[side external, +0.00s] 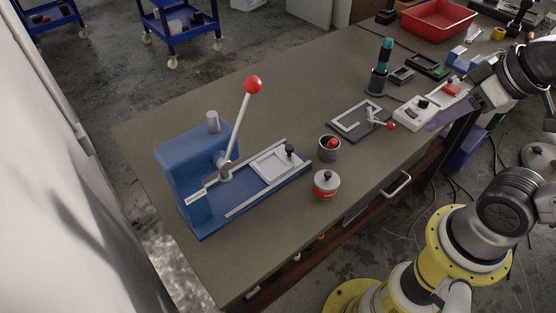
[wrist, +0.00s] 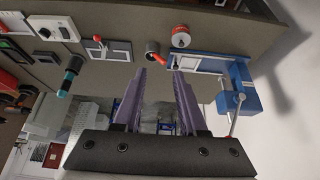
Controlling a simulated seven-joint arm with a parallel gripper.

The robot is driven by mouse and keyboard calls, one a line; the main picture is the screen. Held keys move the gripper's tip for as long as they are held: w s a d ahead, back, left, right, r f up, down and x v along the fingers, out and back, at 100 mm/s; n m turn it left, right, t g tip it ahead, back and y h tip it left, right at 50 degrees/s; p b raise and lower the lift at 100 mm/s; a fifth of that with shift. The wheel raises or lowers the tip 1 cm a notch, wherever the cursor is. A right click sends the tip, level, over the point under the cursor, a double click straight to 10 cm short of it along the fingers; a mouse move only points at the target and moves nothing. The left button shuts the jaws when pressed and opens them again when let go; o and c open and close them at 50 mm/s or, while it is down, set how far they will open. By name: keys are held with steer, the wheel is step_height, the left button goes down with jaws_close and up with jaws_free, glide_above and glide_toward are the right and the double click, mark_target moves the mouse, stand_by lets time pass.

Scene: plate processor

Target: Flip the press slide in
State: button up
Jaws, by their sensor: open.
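The blue press (side external: 185,170) stands at the left end of the bench, with its lever raised and topped by a red ball (side external: 252,84). Its press slide (side external: 268,167) is a pale framed plate with a black knob, sitting on the rails at the outer end, away from the press body. In the wrist view the press (wrist: 238,92) is at the right and the slide (wrist: 184,65) is partly hidden by a finger. My gripper (side external: 432,122) is at the right side of the bench, far from the press. In the wrist view its purple fingers (wrist: 160,72) are apart and empty.
A grey cup (side external: 329,149) with a red item and a lidded red-and-white pot (side external: 326,184) stand near the slide's outer end. The bench's back middle is clear.

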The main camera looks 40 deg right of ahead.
steer(key=shift+c, duration=1.2)
steer(key=shift+a+m, duration=0.15)
steer(key=shift+m, duration=0.35)
steer(key=shift+c, duration=1.1)
steer(key=w+a+r+m, duration=0.1)
steer(key=w+a+r+m+y, duration=0.1)
steer(key=shift+a+r+m, duration=0.1)
steer(key=shift+r+m, duration=0.2)
steer(key=shift+r, duration=0.05)
jaws_close()
steer(key=w+f+m+g+y, duration=0.3)
steer(key=w+m, duration=0.6)
steer(key=w, duration=0.8)
steer(key=w+d+f+m+y, duration=0.2)
steer(key=w+d+f+m, duration=0.1)
steer(key=f, duration=0.5)
steer(key=w+d+f+m+g+y, duration=0.1)
steer(key=w+d+f+m, duration=0.3)
steer(key=f, duration=0.5)
steer(key=shift+w+d+y, duration=0.5)
steer(key=shift+w+d, duration=0.45)
steer(key=shift+w, duration=0.05)
